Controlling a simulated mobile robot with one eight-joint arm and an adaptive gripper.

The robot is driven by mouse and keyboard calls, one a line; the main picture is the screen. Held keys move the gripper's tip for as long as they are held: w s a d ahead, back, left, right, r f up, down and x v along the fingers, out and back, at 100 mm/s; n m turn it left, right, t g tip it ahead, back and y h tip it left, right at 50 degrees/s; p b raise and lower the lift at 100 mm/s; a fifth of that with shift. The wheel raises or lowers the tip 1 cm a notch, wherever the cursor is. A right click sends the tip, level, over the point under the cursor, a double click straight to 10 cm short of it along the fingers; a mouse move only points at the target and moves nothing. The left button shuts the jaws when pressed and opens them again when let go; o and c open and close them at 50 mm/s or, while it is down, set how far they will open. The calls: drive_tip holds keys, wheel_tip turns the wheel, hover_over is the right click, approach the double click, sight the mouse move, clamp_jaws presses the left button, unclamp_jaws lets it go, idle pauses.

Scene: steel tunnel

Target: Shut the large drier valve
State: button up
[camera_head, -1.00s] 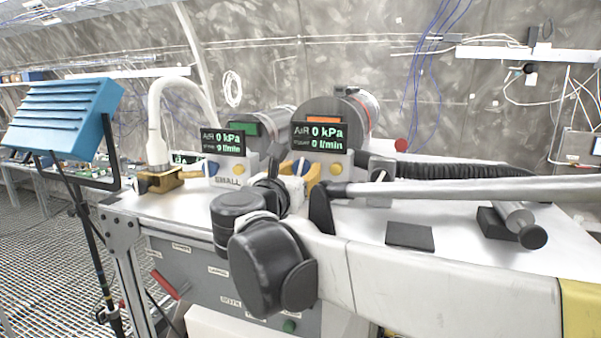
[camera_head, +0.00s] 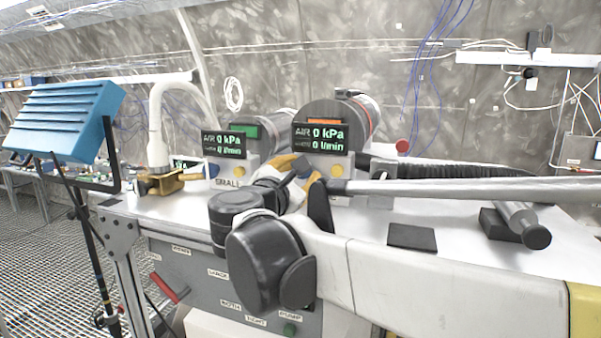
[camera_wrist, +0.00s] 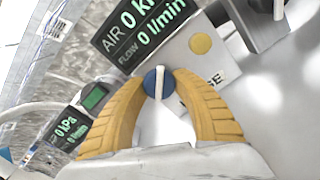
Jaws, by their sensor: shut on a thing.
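The large drier (camera_head: 334,112) is a grey cylinder at the back of the bench. Its display (camera_head: 320,137) reads 0 kPa and 0 l/min. Its valve is a blue knob with a white bar (camera_wrist: 159,82) on the pale front panel, beside a yellow button (camera_wrist: 201,43). My gripper (camera_wrist: 160,80) has its two yellow fingers shut on the knob, one on each side. The white bar stands nearly upright in the wrist view, between the fingertips. In the head view my gripper (camera_head: 292,175) reaches the panel, and its fingers and wrist mostly hide the knob.
The small drier's display (camera_head: 224,144) stands to the left, with a brass fitting and white hose (camera_head: 158,130) beyond it. A ribbed black hose (camera_head: 450,170) runs right. A black pad (camera_head: 411,236) and a grey cylinder with a black end (camera_head: 520,222) lie on the bench.

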idle(0.3)
drive_tip(key=o, duration=1.2)
drive_tip(key=shift+s, duration=0.1)
drive_tip(key=v, duration=1.2)
